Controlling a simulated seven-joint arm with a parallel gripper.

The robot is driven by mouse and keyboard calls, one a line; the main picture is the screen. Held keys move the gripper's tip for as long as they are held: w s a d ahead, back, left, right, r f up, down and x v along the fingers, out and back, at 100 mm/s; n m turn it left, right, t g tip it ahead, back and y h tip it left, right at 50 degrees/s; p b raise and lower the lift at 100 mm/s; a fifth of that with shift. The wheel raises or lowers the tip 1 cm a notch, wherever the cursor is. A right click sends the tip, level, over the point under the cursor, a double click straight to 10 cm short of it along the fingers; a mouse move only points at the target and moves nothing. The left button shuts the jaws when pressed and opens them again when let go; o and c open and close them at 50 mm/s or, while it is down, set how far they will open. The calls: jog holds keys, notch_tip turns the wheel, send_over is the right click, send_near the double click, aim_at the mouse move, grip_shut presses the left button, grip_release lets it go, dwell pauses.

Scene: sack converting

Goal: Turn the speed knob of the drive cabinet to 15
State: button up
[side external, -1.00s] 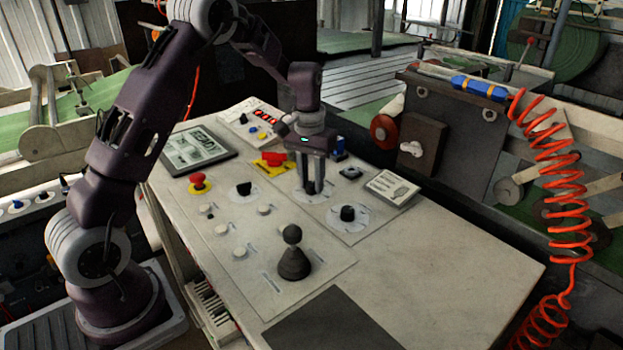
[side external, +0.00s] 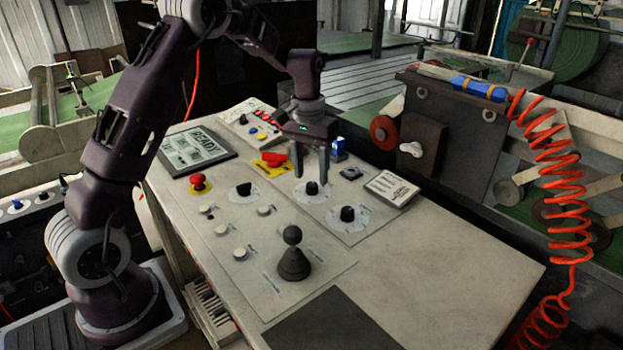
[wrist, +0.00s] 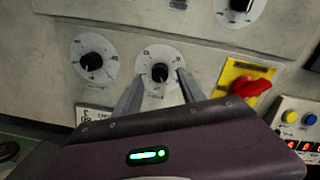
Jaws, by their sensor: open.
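A black knob (side external: 312,187) on a round white dial stands on the console below my gripper (side external: 312,174). The same knob (wrist: 159,72) shows between the fingertips in the wrist view. My gripper is open and empty, its fingers just above the knob, apart from it. A second dial knob (side external: 347,214) stands nearer and to the right, a third (side external: 244,189) to the left. The dial print is too small to read, so I cannot tell which is the speed knob or its setting. A tilted display (side external: 197,147) seems to read READY.
A red mushroom button (side external: 198,181), a red switch on a yellow plate (side external: 273,158) and several small buttons surround the knobs. A black joystick (side external: 293,257) rises in front. A tilted label plate (side external: 392,187) stands right.

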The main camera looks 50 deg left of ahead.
aim_at(311, 184)
notch_tip(311, 184, up, 4)
jog(key=shift+r, duration=0.25)
jog(key=shift+s+r, duration=0.15)
jog(key=shift+r, duration=0.1)
jog(key=s+d+r+m+t, duration=0.1)
jog(key=s+d+r+t, duration=0.1)
jog(key=s+d+r, duration=0.5)
jog(key=s+d+r+m+t, duration=0.1)
jog(key=s+d+r+m, duration=0.15)
jog(key=s+r, duration=0.45)
jog(key=s+d+f+t, duration=0.1)
jog(key=s+d+f, duration=0.1)
jog(key=s, duration=0.5)
jog(key=s+d+f+m+t, duration=0.1)
jog(key=s+f, duration=0.1)
jog(key=s, duration=0.6)
jog(key=shift+d+f, duration=0.4)
